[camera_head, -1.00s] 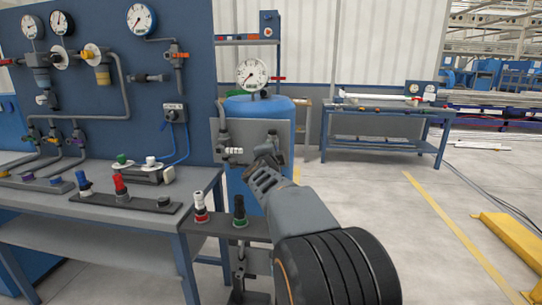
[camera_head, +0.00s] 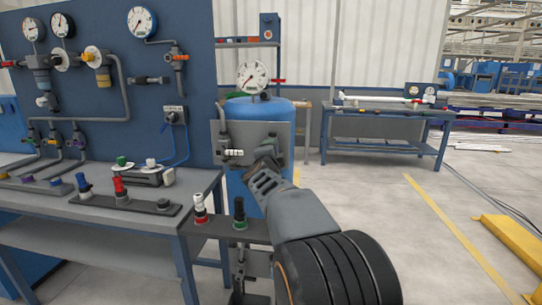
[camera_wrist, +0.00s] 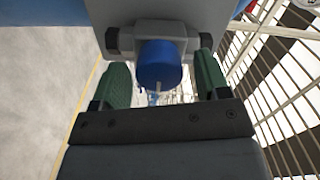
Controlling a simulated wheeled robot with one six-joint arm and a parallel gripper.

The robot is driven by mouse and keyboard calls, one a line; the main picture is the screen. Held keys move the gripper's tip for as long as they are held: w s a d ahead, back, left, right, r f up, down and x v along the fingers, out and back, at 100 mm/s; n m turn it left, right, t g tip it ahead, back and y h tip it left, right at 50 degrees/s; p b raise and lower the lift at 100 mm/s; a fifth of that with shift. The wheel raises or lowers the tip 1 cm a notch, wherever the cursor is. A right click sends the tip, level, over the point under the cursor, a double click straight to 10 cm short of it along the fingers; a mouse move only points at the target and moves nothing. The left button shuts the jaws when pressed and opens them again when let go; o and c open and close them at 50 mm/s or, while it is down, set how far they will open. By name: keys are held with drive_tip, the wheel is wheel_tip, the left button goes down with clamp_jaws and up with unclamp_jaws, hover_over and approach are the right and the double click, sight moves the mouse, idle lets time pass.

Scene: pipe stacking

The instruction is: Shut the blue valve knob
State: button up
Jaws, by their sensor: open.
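The blue valve knob (camera_wrist: 159,65) shows in the wrist view as a short round cylinder at the end of a grey fitting. My gripper (camera_wrist: 162,76) is open, with one green finger to the left of the knob and one to the right. Gaps show between the knob and both fingers. In the head view my gripper (camera_head: 270,148) is in front of the grey plate (camera_head: 222,155) on the blue tank (camera_head: 250,106). The blue knob is hidden there behind my gripper and arm.
Left of my arm, a bench (camera_head: 45,202) carries several knobs and valves below a blue gauge panel (camera_head: 100,98). A small shelf (camera_head: 200,227) with a red-white knob and a black-green knob is close to my arm. Open floor lies to the right.

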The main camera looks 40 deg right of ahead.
drive_tip(key=shift+a, duration=0.1)
drive_tip(key=p+v, duration=0.2)
drive_tip(key=v, duration=1.1)
drive_tip(key=shift+s+a, duration=0.2)
drive_tip(key=shift+s, duration=0.15)
